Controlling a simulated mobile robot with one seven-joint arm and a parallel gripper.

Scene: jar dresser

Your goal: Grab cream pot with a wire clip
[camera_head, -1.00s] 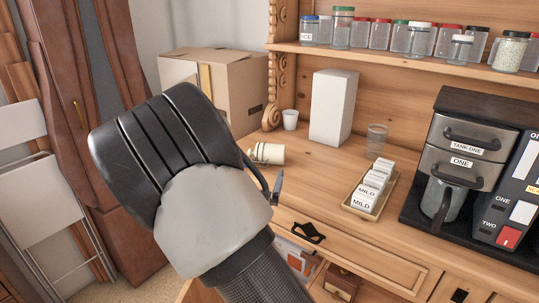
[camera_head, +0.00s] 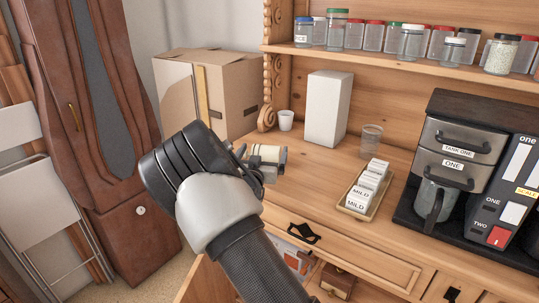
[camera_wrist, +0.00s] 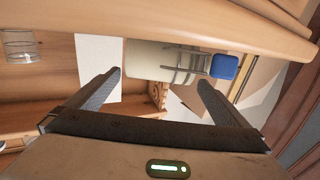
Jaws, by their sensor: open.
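The cream pot (camera_head: 266,152) lies on its side near the left front end of the wooden dresser top. In the wrist view the cream pot (camera_wrist: 150,62) shows a grey wire clip (camera_wrist: 185,62) toward its right end. My gripper (camera_head: 256,165) is open at the pot, and its arm hides part of the dresser edge in the head view. In the wrist view the fingers of my gripper (camera_wrist: 160,78) stand to the left and right of the pot, with the pot at or just past the fingertips. Contact cannot be told.
A white cup (camera_head: 286,120), a tall white box (camera_head: 327,108), a clear glass (camera_head: 371,142) and a packet tray (camera_head: 349,207) stand on the dresser. A cardboard box (camera_head: 228,95) is behind the pot. A coffee machine (camera_head: 462,150) is at right. A blue object (camera_wrist: 224,66) shows beside the clip.

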